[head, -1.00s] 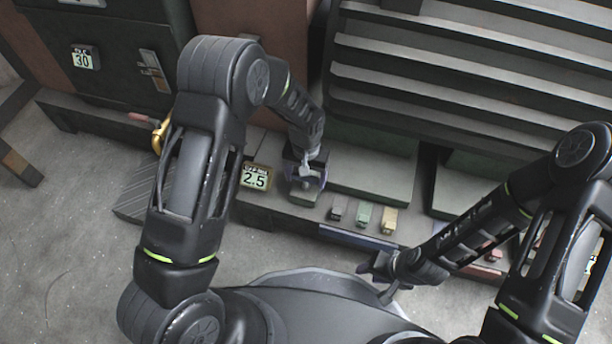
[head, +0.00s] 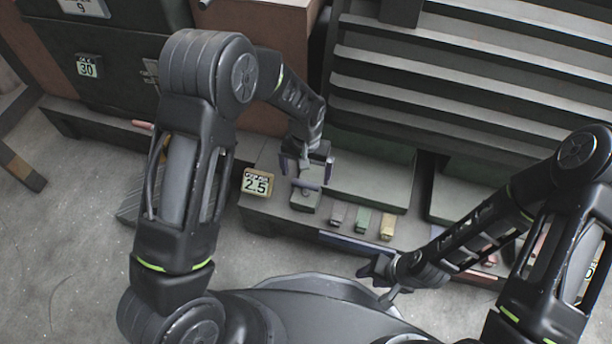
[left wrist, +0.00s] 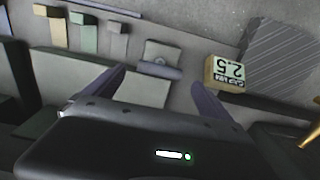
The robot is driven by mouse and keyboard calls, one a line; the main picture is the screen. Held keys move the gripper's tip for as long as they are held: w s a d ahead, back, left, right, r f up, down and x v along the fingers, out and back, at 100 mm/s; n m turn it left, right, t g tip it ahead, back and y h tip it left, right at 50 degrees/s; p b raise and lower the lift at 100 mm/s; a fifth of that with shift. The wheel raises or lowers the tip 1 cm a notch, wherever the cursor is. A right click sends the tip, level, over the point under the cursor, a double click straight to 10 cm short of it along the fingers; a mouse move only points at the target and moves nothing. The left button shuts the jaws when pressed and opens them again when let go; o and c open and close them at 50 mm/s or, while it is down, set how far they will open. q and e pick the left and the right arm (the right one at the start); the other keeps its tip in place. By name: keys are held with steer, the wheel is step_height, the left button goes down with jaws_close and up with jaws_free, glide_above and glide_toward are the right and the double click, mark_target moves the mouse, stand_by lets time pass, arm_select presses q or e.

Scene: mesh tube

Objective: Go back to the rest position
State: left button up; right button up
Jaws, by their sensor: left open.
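My left gripper (head: 306,172) is open above the bench, over a small grey-green block (head: 304,203). In the left wrist view its two bluish fingers (left wrist: 155,98) are spread, with nothing held between them. There the same block (left wrist: 163,52) lies ahead of the fingertips, with a short grey cylinder (left wrist: 158,69) at its near edge. My right gripper (head: 380,277) is low at the front, by the bench edge; its jaw gap is unclear.
A yellow-framed "2.5" display (head: 257,183) stands left of the block, and several small coloured blocks (head: 362,220) stand to its right. Dark slatted shelving (head: 450,80) rises behind. A dark cabinet with a "30" display (head: 87,67) is at back left.

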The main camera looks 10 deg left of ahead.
arm_select(q)
steer(key=shift+r, duration=0.75)
arm_select(e)
steer(key=shift+s+r, duration=0.1)
steer(key=shift+r, duration=0.15)
arm_select(q)
steer(key=s+d+f+n+h, duration=0.1)
steer(key=s+f, duration=0.3)
steer(key=s, duration=0.3)
steer(key=s+d+f+n+t+h, duration=0.1)
steer(key=s+f+h, duration=0.15)
steer(key=s, duration=0.45)
steer(key=s+d+f+n, duration=0.1)
steer(key=s+d+f, duration=0.1)
steer(key=s+f, duration=0.35)
steer(key=s+r+p, duration=0.2)
steer(key=r+p, duration=1.3)
steer(key=s+d+r+p, duration=0.1)
steer(key=r+p, duration=1.4)
steer(key=r, duration=0.1)
steer(key=shift+s+d+r+m+h, duration=0.15)
steer(key=shift+s+d+m+h, duration=0.15)
steer(key=shift+s+h, duration=0.05)
arm_select(e)
step_height(320, 180, up, 30)
steer(key=s+a, duration=0.1)
steer(key=s, duration=0.1)
steer(key=shift+a+g, duration=0.3)
steer(key=shift+a, duration=0.1)
steer(key=shift+f, duration=0.1)
